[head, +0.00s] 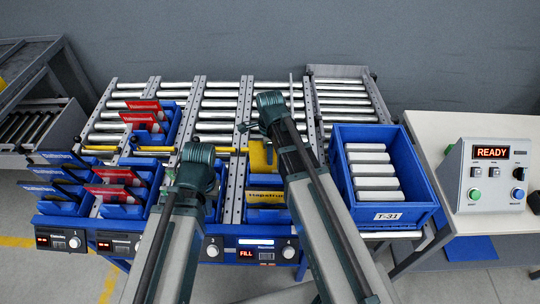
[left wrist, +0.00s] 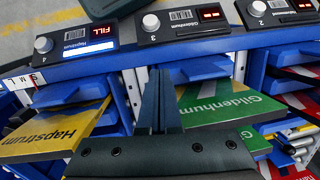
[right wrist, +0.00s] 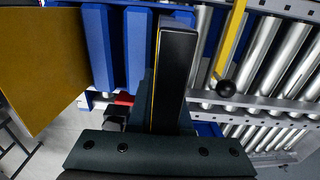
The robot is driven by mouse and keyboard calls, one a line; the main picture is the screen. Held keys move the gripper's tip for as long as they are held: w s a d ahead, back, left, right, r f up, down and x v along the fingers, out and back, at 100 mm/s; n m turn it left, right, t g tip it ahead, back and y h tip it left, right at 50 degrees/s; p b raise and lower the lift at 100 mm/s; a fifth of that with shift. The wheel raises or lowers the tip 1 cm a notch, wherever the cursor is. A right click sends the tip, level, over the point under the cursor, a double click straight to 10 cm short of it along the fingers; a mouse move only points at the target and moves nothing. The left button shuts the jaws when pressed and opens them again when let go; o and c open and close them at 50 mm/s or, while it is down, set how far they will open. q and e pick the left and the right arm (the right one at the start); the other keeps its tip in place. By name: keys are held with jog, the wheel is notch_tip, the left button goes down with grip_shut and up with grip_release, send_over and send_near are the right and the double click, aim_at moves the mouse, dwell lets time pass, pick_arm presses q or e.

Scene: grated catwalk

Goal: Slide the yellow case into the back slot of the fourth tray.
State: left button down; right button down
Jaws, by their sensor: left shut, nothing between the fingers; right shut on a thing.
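My right gripper (right wrist: 168,105) is shut on a yellow case (right wrist: 178,65), seen edge-on in the right wrist view as a black edge with a thin yellow line. The case is beside the blue ridges of the fourth tray (right wrist: 125,45); I cannot tell whether its lower edge is seated. A second yellow case (right wrist: 45,70), labelled Hapstrum, stands in front and also shows in the left wrist view (left wrist: 50,132). In the head view, my right arm partly covers the fourth tray (head: 268,216). My left gripper (left wrist: 155,95) is shut and empty beside a green Gildenhum case (left wrist: 228,105).
Red cases (head: 113,184) and blue cases (head: 60,172) stand in trays to the left. A blue bin (head: 385,211) of pale cases is at the right, beside a READY console (head: 490,175). A yellow bar (head: 200,149) crosses the third lane. Bare rollers (head: 218,105) lie behind.

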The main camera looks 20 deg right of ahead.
jog(key=shift+f+b, duration=1.45)
jog(key=shift+f, duration=0.15)
jog(key=c, duration=0.8)
grip_release()
jog(key=shift+o, duration=0.3)
jog(key=o, duration=0.4)
jog(key=shift+r, duration=0.1)
jog(key=shift+r+p, duration=3.9)
jog(key=shift+p, duration=0.15)
